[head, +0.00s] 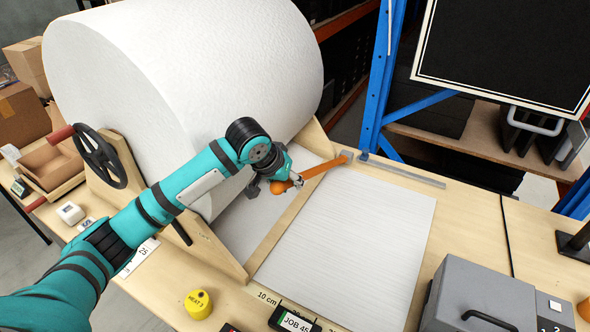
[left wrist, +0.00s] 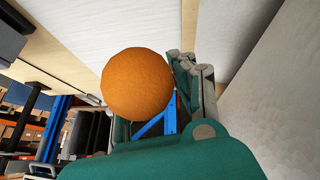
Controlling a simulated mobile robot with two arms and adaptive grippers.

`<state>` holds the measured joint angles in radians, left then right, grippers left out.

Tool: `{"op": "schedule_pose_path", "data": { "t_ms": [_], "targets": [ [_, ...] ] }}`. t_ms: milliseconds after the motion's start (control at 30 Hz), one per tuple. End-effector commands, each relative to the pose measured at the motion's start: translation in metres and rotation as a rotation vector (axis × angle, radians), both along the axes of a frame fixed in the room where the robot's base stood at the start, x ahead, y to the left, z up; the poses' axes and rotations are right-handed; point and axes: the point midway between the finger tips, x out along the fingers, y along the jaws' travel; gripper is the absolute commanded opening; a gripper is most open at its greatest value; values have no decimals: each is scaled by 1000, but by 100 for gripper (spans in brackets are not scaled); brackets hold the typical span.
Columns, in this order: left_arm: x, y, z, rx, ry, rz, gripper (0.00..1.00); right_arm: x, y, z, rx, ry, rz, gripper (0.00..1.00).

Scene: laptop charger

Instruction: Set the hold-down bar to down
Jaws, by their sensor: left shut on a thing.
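The orange bar (head: 318,172), which I take to be the hold-down bar, runs from a small grey block (head: 346,156) at the far edge of the paper toward my left gripper. Its round orange knob (head: 278,187) is at the near end. The knob fills the middle of the left wrist view (left wrist: 138,85). My left gripper (head: 283,180) is shut on the bar at the knob end, with grey finger links beside it. The bar looks slanted over the wooden strip; its exact height above the paper is hard to tell. My right gripper is not in view.
A large white paper roll (head: 190,80) stands behind my left arm. A white sheet (head: 350,240) lies flat on the bench. A grey metal box (head: 478,298) stands at the lower right, and a yellow weight (head: 198,303) at the front. A blue rack post (head: 380,75) rises behind.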

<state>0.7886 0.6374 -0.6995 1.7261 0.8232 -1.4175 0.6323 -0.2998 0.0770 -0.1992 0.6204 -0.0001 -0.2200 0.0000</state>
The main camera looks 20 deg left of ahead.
Motion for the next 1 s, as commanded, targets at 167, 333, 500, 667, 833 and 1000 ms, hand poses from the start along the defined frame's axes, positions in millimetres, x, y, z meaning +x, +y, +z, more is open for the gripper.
{"op": "schedule_pose_path", "data": {
  "t_ms": [167,333,500,667,833,1000],
  "targets": [
    [-26,5,-66,-19,-99,-1,0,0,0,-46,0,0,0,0],
    [-41,8,-111,-39,-197,0,0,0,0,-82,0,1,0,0],
    [-51,9,-151,-57,-284,-1,0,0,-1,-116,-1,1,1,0],
    [-55,10,-172,-68,-342,0,0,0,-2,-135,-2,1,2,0],
    [-56,11,-176,-71,-367,-3,0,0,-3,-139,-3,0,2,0],
    [-56,10,-174,-71,-368,-3,0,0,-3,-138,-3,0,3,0]
  ]
}}
